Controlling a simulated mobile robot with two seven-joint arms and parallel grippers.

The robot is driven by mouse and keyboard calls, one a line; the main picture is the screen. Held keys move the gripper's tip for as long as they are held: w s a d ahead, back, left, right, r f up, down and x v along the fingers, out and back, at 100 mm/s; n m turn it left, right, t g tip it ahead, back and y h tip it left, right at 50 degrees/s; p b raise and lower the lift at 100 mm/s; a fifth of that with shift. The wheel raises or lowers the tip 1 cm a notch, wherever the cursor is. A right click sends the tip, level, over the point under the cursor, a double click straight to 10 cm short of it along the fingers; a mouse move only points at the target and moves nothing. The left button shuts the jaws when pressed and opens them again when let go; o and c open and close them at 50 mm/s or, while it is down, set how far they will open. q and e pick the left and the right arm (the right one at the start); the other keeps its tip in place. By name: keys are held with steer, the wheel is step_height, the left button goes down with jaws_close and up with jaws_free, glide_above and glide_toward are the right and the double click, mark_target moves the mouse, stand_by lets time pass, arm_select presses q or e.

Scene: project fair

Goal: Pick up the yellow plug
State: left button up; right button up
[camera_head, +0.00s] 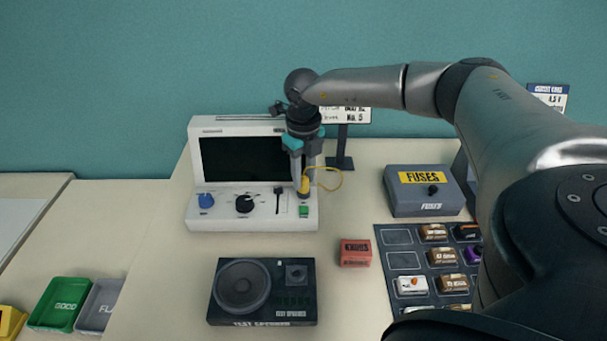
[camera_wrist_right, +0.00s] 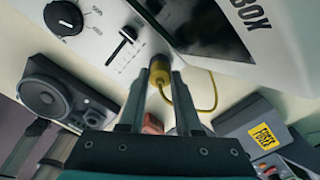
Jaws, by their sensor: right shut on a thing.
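The yellow plug (camera_head: 304,183) is at the right front of the white test box (camera_head: 250,221), just above its green button. My right gripper (camera_head: 302,188) points down at it, with its fingers closed on the plug's sides. The right wrist view shows the plug (camera_wrist_right: 159,64) between the two fingertips (camera_wrist_right: 160,75) in front of the box's panel. A yellow cable (camera_head: 339,180) loops from the plug to the right. I cannot tell whether the plug touches the panel. My left gripper is not in view.
A speaker unit (camera_head: 262,316) and a small red block (camera_head: 355,253) lie in front of the box. A grey fuse box (camera_head: 424,207) and a dark tray (camera_head: 398,262) of labelled blocks stand right. Green (camera_head: 60,303) and grey bins sit at lower left.

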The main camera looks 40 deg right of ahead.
jaws_close()
steer(key=shift+r, duration=0.1)
